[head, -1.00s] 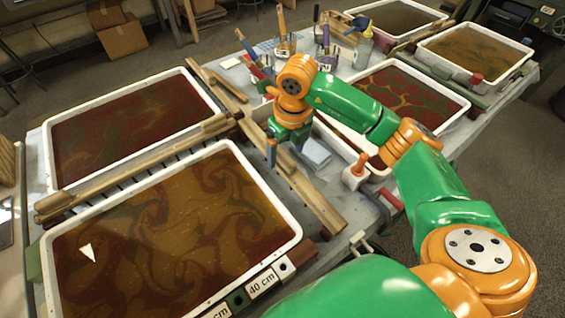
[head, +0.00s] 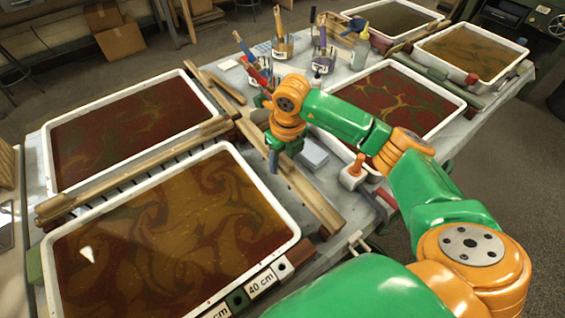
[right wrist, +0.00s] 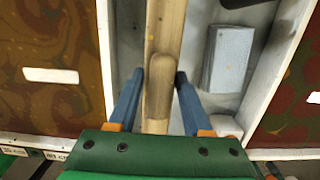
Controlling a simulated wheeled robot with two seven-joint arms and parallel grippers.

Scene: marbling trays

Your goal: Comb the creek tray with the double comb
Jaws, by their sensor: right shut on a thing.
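My right gripper (head: 278,160) is low over the strip between the left and right trays. In the right wrist view its blue fingers (right wrist: 158,92) are shut on the rounded wooden handle (right wrist: 159,75) of a long wooden bar (head: 312,200). I cannot tell whether this is the double comb, as no teeth show on it. Another long wooden comb (head: 130,168) with a row of teeth lies between the two left trays. The near left tray (head: 293,215) holds brown liquid with swirls. I cannot read which tray is creek. My left gripper is not in view.
A far left tray (head: 45,165) and a right tray (head: 462,103) hold dark red patterns. A grey-blue block (right wrist: 228,58) and an orange-handled tool (head: 355,168) lie right of the gripper. Jars of brushes (head: 283,48) stand behind.

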